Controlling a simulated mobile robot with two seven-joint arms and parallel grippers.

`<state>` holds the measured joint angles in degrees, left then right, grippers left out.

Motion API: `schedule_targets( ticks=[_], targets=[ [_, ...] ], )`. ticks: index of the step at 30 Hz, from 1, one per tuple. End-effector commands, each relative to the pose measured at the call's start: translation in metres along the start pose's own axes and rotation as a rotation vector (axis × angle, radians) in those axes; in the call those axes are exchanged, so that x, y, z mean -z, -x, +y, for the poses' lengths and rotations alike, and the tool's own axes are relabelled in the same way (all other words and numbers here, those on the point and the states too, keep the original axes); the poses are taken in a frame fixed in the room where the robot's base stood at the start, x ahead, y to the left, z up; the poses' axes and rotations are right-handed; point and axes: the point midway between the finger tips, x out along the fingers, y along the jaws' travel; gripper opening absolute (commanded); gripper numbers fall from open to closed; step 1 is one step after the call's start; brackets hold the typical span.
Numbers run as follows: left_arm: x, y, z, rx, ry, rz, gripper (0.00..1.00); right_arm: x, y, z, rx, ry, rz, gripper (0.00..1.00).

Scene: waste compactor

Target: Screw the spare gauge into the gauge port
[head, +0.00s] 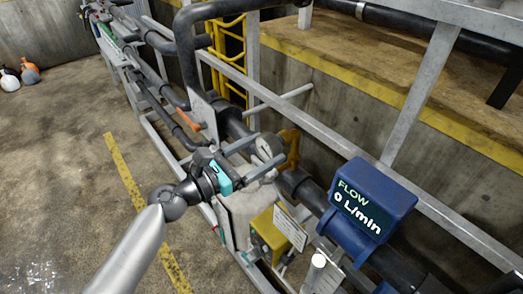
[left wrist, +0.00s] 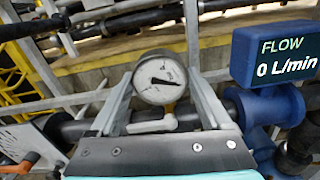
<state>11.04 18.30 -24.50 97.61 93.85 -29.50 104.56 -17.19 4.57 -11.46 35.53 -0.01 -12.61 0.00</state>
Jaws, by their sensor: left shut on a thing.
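My left gripper (head: 262,156) reaches in from the left over the pipe run and is shut on a round white-faced gauge (head: 268,147). In the left wrist view the gauge (left wrist: 160,78) sits between the two grey fingers, its dial facing the camera and its black needle pointing right. A short brass-coloured stem (left wrist: 170,107) shows below the dial. Just beneath is a white fitting (left wrist: 150,124) by the dark pipe. I cannot tell whether the stem touches this fitting or whether it is the gauge port. My right gripper is not in view.
A blue flow meter (head: 373,199) reading 0 L/min stands right of the gauge. A yellow box (head: 270,238) with a label is below. Grey rails (head: 320,140) run behind the pipe. Orange and white bottles (head: 29,72) stand far left. The floor at left is largely clear.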

Motion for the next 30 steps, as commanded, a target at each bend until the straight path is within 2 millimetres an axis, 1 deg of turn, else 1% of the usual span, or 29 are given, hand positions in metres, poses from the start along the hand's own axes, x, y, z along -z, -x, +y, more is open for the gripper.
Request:
schedule_targets(
  ticks=[3, 9, 16, 22, 28, 29, 30],
  targets=[
    [0.002, 0.0, 0.001, -0.001, -0.138, -0.004, 0.14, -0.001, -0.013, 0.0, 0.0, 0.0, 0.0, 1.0],
    [0.002, 0.0, 0.001, -0.001, -0.355, -0.002, 0.14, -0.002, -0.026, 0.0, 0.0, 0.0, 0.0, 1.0],
    [0.0, 0.0, 0.001, -0.002, -0.412, -0.002, 0.14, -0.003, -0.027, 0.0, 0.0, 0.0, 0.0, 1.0],
    [0.001, 0.0, 0.001, -0.002, -0.522, -0.002, 0.14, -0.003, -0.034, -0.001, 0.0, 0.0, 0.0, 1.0],
    [0.0, 0.0, 0.001, -0.002, -0.534, -0.001, 0.14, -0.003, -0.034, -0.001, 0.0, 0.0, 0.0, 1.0],
    [0.0, 0.0, 0.001, -0.002, -0.533, -0.001, 0.83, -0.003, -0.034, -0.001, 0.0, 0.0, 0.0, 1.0],
    [0.0, 0.0, 0.001, -0.002, -0.533, -0.001, 0.88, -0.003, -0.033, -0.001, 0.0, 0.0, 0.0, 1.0]
  ],
)
